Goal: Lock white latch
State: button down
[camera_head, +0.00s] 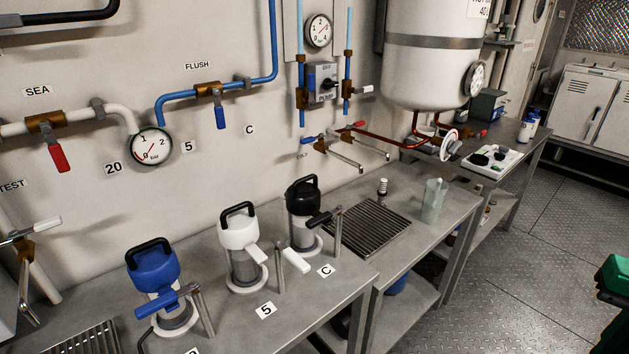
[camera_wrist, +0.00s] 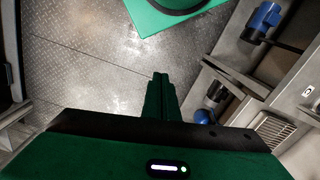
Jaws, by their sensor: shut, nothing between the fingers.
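The white-capped housing (camera_head: 240,234) stands on the bench above the label 5 in the head view, with a white lug (camera_head: 258,252) at its front right. The white latch (camera_head: 296,261) is a white lever at the top of a metal post (camera_head: 279,270) right of that housing. It points to the lower right, away from the housing.
The blue housing (camera_head: 153,268) with its blue lever (camera_head: 168,303) stands left of the white one, the black housing (camera_head: 303,203) right. A drain grate (camera_head: 368,228) and a clear cup (camera_head: 433,201) lie further right. Pipes and a gauge (camera_head: 150,145) line the wall. The floor (camera_head: 480,275) beside the bench is open.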

aim_at(292, 257)
jog(key=u, duration=0.25)
jog(key=k, duration=1.8)
jog(key=z, duration=0.45)
jog(key=i, duration=1)
